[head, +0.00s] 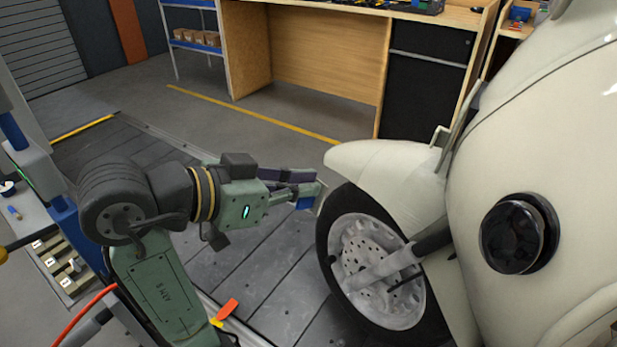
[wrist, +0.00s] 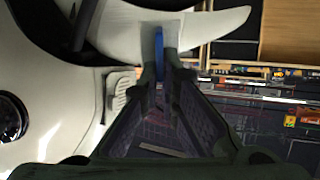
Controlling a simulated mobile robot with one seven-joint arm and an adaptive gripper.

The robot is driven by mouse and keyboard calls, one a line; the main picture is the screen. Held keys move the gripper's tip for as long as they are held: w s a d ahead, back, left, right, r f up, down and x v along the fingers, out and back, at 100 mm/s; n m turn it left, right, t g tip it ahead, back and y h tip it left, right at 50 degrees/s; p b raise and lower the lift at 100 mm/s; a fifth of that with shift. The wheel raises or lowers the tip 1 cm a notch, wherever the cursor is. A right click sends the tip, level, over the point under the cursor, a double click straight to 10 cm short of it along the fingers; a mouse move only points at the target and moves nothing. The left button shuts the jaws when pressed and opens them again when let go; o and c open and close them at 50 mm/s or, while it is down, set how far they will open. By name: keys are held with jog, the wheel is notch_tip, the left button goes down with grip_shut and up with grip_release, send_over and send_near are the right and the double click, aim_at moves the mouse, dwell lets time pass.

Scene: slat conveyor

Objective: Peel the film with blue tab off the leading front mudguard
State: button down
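The leading front mudguard (head: 385,165) is the cream fender over the front wheel in the head view. It also spans the top of the wrist view (wrist: 212,24). My gripper (head: 308,192) is just left of the mudguard's front edge. In the wrist view my gripper (wrist: 159,68) has its two fingertips close together, with the blue tab (wrist: 159,52) between them. The blue tab also shows at the fingertips in the head view (head: 305,203).
The front wheel (head: 375,270) and the cream car body (head: 540,120) are right of my gripper. A black round headlight (head: 519,233) sticks out. The slatted conveyor (head: 265,265) lies below. A wooden workbench (head: 310,50) stands behind. An orange tag (head: 228,308) is near the conveyor edge.

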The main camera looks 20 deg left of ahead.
jog(key=s+a+r+p, duration=0.1)
jog(key=s+r+p, duration=0.1)
jog(key=s, duration=0.3)
jog(key=shift+s+a+r+p, duration=0.2)
jog(key=shift+s+r+p, duration=0.1)
jog(key=shift+p, duration=0.1)
dwell(0.4)
